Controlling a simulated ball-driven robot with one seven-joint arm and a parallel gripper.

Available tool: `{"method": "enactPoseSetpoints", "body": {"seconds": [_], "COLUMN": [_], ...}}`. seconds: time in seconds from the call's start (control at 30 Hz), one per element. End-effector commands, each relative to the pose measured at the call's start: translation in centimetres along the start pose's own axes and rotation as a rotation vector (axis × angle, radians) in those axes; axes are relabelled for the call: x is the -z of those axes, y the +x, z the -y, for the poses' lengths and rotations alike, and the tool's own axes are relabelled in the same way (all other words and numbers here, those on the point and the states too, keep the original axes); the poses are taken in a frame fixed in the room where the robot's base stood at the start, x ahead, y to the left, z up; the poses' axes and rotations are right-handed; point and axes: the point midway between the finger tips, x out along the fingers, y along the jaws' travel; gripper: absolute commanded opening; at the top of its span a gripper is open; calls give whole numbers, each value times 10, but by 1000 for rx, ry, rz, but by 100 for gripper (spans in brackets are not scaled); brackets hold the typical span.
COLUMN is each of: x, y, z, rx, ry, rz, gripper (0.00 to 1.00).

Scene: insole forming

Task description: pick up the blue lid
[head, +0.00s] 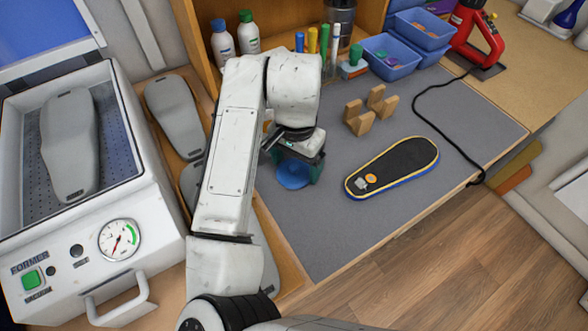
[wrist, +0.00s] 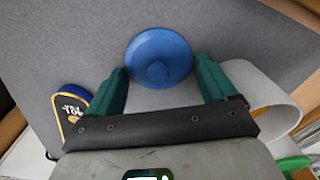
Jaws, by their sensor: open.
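The blue lid (head: 292,176) is a round disc lying on the grey mat, partly covered by my gripper in the head view. In the wrist view the blue lid (wrist: 158,52) shows whole, with a round knob in its middle. My gripper (head: 297,168) is over the lid and points down. Its green fingers are apart, one on each side of the near part of the lid in the wrist view (wrist: 160,70). Nothing is held. I cannot tell how high the fingertips are above the mat.
A black insole with a blue edge (head: 392,167) and wooden blocks (head: 371,110) lie to the right. The white forming machine (head: 90,240) is on the left. The mat's front right is clear.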

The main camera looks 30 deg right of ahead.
Motion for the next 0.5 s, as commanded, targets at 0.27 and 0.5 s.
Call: {"method": "enactPoseSetpoints", "body": {"seconds": [0.27, 0.5], "x": [0, 0], "y": [0, 0], "z": [0, 0], "rx": [0, 1], "ry": [0, 0], "rz": [0, -1], "gripper": [76, 53]}}
